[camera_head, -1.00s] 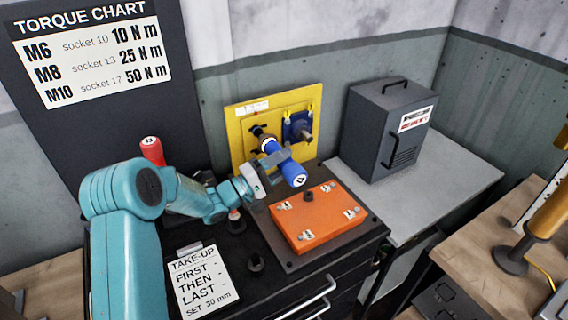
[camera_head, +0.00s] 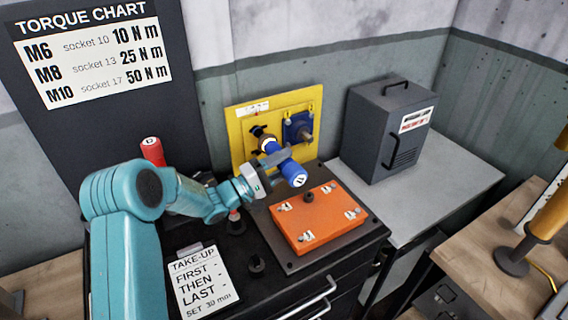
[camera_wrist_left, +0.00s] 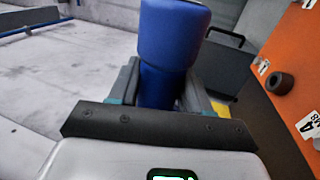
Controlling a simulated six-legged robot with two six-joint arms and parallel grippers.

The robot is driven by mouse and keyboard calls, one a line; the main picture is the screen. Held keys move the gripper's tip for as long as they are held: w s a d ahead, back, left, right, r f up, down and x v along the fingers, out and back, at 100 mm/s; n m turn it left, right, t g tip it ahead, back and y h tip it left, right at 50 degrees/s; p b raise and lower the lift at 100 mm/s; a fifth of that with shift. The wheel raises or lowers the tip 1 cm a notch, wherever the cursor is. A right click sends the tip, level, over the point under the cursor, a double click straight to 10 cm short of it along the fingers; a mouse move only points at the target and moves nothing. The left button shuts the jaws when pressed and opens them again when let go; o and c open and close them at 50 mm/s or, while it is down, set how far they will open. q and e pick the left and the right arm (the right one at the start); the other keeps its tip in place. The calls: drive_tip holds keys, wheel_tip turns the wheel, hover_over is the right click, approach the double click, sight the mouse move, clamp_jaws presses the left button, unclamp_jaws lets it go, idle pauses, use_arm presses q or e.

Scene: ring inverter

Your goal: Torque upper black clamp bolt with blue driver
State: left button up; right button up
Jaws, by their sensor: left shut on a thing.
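The blue driver (camera_head: 285,165) is held in my left gripper (camera_head: 272,163), which is shut around its body. Its handle end points toward the camera and its far end reaches to the yellow panel (camera_head: 236,125). A dark clamp (camera_head: 258,131) shows on the panel just above the driver's tip; whether the tip is seated on a bolt cannot be told. In the left wrist view the blue driver (camera_wrist_left: 172,45) stands between the two grey fingers. My right gripper is not in view.
An orange box (camera_head: 318,217) lies just below the driver. A red driver (camera_head: 152,150) stands at the left behind my arm. A blue fitting (camera_head: 299,129) is on the panel's right. A dark grey cabinet (camera_head: 388,132) stands on the grey table (camera_head: 440,178); a take-up card (camera_head: 203,281) is in front.

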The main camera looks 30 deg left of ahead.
sight(293, 174)
use_arm(q)
drive_tip(key=shift+a+r, duration=0.1)
drive_tip(key=shift+r, duration=0.05)
drive_tip(key=shift+s+d, duration=0.4)
drive_tip(key=shift+d, duration=0.3)
drive_tip(key=shift+s+d, duration=0.45)
drive_tip(key=shift+d, duration=0.3)
drive_tip(key=shift+s+d, duration=0.45)
drive_tip(key=shift+d, duration=0.3)
